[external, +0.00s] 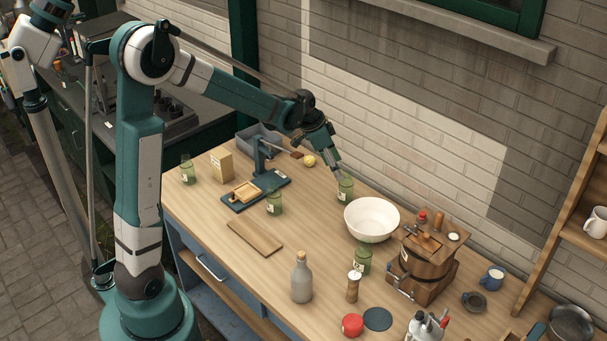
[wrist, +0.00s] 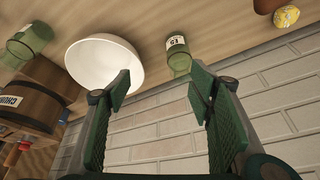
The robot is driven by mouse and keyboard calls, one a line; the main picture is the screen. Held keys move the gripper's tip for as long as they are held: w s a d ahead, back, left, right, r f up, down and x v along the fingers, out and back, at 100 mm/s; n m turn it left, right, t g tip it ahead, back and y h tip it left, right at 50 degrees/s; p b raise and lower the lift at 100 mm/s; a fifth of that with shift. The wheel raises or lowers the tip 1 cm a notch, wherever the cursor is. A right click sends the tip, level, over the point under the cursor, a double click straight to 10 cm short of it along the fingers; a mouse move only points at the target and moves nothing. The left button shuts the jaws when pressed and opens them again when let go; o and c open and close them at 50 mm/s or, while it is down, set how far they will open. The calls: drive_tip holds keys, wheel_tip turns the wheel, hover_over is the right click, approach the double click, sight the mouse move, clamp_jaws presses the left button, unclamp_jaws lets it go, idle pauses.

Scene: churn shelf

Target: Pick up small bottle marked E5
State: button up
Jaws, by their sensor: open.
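Several small green glass bottles with pale labels stand on the wooden table. One green bottle (external: 345,190) is at the back, left of the white bowl, just below my gripper (external: 337,173). In the wrist view this green bottle (wrist: 179,59) shows beyond my gripper (wrist: 160,88), between the open fingers in the picture; its label is upside down and I cannot read it surely. Other green bottles stand front of the bowl (external: 363,261), by the scale (external: 274,204) and at the far left (external: 187,173); their marks are too small to read surely. My gripper is open and empty.
A brick wall (external: 420,110) rises behind. A wooden churn (external: 425,265), a grey bottle (external: 301,280) and a yellow lemon-like thing (external: 310,160) are also on the table.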

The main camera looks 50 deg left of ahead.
sight(347, 179)
drive_tip(key=shift+m+g+h, duration=0.3)
drive_tip(key=shift+m, duration=0.4)
drive_tip(key=w+f, duration=0.3)
drive_tip(key=w+a+f+p, duration=0.1)
drive_tip(key=w+f, duration=0.2)
drive_tip(key=f, duration=0.1)
drive_tip(key=shift+w+a, duration=0.2)
drive_tip(key=shift+w, duration=0.05)
drive_tip(key=shift+w+f, duration=0.4)
drive_tip(key=shift+f, duration=0.25)
drive_tip(key=shift+x, duration=1.25)
drive_tip(key=shift+f, duration=0.1)
drive_tip(key=shift+x, duration=2.5)
drive_tip(key=shift+d, duration=0.1)
